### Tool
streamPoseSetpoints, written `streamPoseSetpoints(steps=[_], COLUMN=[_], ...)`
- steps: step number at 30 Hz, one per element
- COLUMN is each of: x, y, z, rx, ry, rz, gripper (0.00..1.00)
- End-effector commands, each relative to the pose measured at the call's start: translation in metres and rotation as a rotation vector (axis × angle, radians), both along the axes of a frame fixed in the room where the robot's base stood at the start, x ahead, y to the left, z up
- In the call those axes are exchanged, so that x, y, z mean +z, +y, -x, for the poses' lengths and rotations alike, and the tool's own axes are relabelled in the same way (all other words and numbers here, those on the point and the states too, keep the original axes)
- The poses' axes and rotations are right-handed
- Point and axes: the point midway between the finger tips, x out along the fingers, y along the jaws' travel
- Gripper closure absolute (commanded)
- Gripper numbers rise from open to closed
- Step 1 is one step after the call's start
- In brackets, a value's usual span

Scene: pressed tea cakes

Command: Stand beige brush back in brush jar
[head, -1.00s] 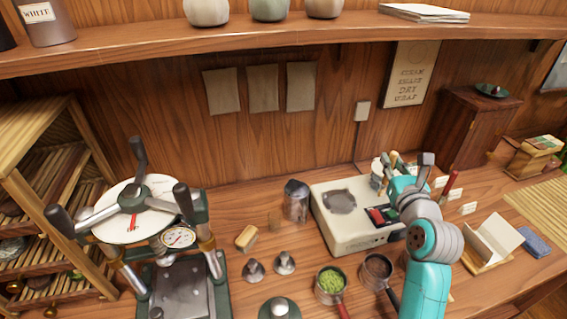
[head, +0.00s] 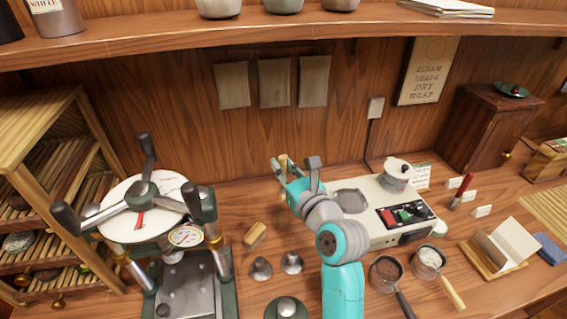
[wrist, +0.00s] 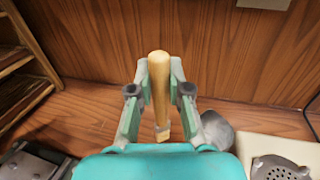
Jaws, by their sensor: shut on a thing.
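My gripper (wrist: 160,85) is shut on the beige brush (wrist: 160,92), gripping its pale wooden handle. In the wrist view the brush's grey band and short bristle end point down toward the counter. The brush handle also shows in the head view (head: 284,163), above the counter at the back middle. In the wrist view a grey metal vessel (wrist: 217,130), which looks like the brush jar, stands on the counter to the right of the brush, partly hidden by my gripper. The brush appears beside it, not in it. In the head view my gripper and arm hide this vessel.
A steamer (head: 370,222) stands right of my arm, with a lidded pot (head: 397,175) on it. A press (head: 140,205) stands left. A wooden block (head: 254,235), small metal weights (head: 291,262) and pans (head: 429,258) lie in front. The back wall is close behind.

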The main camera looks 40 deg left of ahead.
Motion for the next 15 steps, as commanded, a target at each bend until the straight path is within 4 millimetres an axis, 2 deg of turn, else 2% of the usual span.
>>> streamPoseSetpoints(steps=[15], x=[-0.036], y=[0.0], z=[0.0], rx=[-0.001], ry=[0.002], rz=[0.0], gripper=[1.0])
